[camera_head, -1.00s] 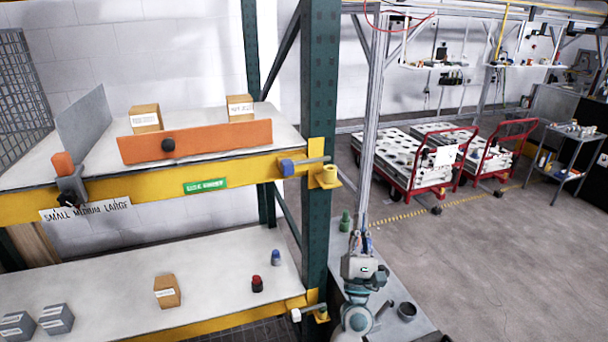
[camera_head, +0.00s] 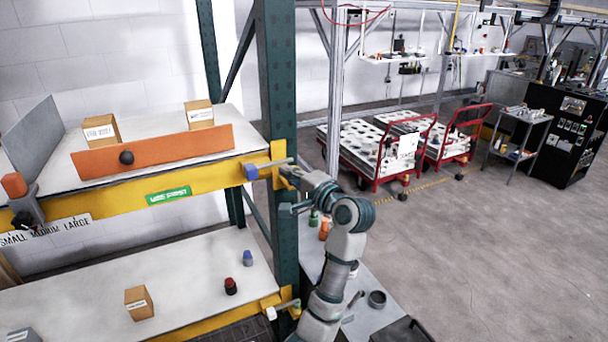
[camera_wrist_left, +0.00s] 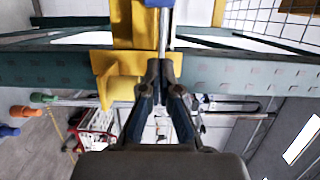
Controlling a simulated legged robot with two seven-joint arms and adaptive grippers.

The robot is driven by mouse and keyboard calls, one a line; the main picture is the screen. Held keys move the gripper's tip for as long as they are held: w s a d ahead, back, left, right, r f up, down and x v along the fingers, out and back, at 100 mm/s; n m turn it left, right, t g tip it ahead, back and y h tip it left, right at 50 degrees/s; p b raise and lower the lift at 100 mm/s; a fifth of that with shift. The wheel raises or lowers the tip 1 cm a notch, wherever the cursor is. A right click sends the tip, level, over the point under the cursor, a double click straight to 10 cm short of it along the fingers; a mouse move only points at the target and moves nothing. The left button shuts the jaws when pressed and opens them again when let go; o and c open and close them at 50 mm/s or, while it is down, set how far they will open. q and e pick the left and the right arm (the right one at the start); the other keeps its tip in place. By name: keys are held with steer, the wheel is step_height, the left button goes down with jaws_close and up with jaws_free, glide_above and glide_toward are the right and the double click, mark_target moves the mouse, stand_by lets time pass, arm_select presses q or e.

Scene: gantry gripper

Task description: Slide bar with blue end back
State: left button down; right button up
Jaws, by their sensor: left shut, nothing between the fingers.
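The bar with the blue end (camera_head: 251,172) runs along the yellow bracket at the right end of the upper shelf beam. Its grey rod (camera_head: 279,162) points right. In the left wrist view the blue end (camera_wrist_left: 160,3) is at the top edge, with the grey rod (camera_wrist_left: 164,28) running down from it. My left gripper (camera_head: 288,176) is just right of the yellow bracket, by the rod's free end. In the left wrist view its fingertips (camera_wrist_left: 165,66) are shut and empty at the rod's lower end; I cannot tell whether they touch it. My right gripper is out of view.
The yellow bracket (camera_wrist_left: 118,78) and green rack post (camera_head: 277,90) are close to my gripper. A similar bar with a white end (camera_head: 271,313) is on the lower shelf beam. An orange board (camera_head: 165,150) and boxes stand on the upper shelf. Open floor lies right.

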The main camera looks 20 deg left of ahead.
mark_target(250, 174)
arm_select(q)
steer(key=shift+r+p+x, duration=0.2)
steer(key=shift+p+x, duration=0.1)
steer(key=shift+x, duration=0.85)
steer(key=s+p, duration=0.1)
steer(key=s+a, duration=0.1)
steer(key=shift+s+a+p, duration=0.3)
steer(key=shift+s+p, duration=0.05)
steer(key=shift+s, duration=0.05)
steer(key=shift+s+a+f, duration=0.1)
steer(key=shift+s+a, duration=0.05)
steer(key=shift+a, duration=0.35)
steer(key=s+a+b, duration=0.2)
steer(key=shift+s+f+b, duration=0.2)
steer(key=shift+s+b, duration=0.05)
steer(key=shift+b, duration=0.05)
steer(key=shift+s+a, duration=0.15)
steer(key=shift+r, duration=0.2)
